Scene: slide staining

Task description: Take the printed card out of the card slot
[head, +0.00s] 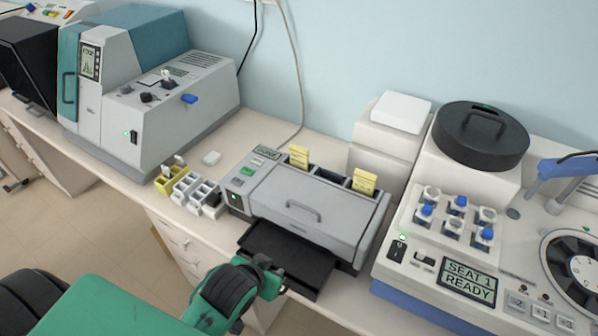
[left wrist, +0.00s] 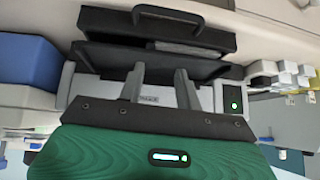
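A grey printer-like machine (head: 300,200) stands on the bench, with a black tray (head: 280,258) sticking out of its front. Two yellow cards with dark marks stand up from its top slots, one at the left (head: 299,156) and one at the right (head: 364,181). I cannot tell which slot is the card slot. My left gripper (head: 268,277) is by the front edge of the tray. In the left wrist view its two fingers (left wrist: 160,80) are apart with nothing seen between them, in front of dark panels. Whether it touches the tray is unclear. My right gripper is not in view.
A rack of white and yellow holders (head: 190,188) stands left of the machine. A white device with blue-capped knobs and a "SEAT 1 READY" screen (head: 467,281) is close on the right. A grey-teal instrument (head: 150,100) stands at the back left.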

